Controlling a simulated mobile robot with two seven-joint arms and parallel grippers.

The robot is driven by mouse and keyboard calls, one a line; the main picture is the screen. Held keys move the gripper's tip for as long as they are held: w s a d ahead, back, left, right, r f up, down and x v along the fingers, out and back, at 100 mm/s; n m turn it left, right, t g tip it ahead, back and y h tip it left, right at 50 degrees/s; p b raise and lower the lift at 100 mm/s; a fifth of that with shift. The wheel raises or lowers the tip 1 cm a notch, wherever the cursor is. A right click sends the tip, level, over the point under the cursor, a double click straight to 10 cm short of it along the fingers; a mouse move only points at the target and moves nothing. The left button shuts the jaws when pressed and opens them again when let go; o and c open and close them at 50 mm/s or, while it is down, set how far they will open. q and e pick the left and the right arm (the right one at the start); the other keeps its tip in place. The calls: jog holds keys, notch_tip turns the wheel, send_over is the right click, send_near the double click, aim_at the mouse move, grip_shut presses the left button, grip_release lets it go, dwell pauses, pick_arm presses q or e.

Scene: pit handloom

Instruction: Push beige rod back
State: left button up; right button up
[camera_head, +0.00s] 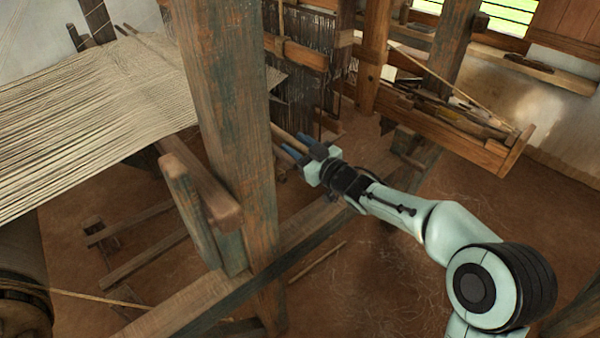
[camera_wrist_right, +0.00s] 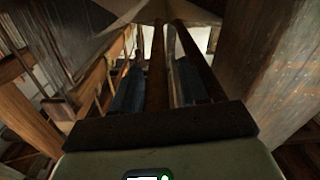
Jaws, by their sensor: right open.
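Two beige-brown rods show at my right gripper. In the head view their ends (camera_head: 286,138) come out from behind the large wooden post (camera_head: 238,110). My right gripper (camera_head: 297,144), with blue fingers, is open around or beside these ends. In the right wrist view one rod (camera_wrist_right: 158,65) runs between the two blue fingers (camera_wrist_right: 158,88), and the other rod (camera_wrist_right: 193,52) runs along the right finger. I cannot tell whether the fingers touch either rod. The rods' far parts are hidden by the post in the head view. My left gripper is not in view.
The post stands close left of my gripper. Cream warp threads (camera_head: 90,100) stretch at the left. Dark heddles (camera_head: 300,65) hang behind the gripper. A wooden trough (camera_head: 455,125) is at the right, and a thin stick (camera_head: 316,262) lies on the open earth floor.

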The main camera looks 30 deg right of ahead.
jog(key=shift+a, duration=0.1)
jog(key=w+d+p, duration=0.1)
jog(key=d+p, duration=0.4)
jog(key=d, duration=0.1)
jog(key=b+v, duration=0.3)
jog(key=v, duration=1)
jog(key=w+a+f+m+g+h, duration=0.1)
jog(key=a+f+m+g, duration=0.15)
jog(key=f, duration=0.45)
jog(key=w+a+f+m+g+h, duration=0.1)
jog(key=a+f, duration=0.2)
jog(key=f, duration=0.4)
jog(key=s+a+f+g, duration=0.5)
jog(key=a+f, duration=0.4)
jog(key=f, duration=0.3)
jog(key=shift+s+a+f+m, duration=0.15)
jog(key=shift+a+f+m, duration=0.1)
jog(key=shift+f+m, duration=0.1)
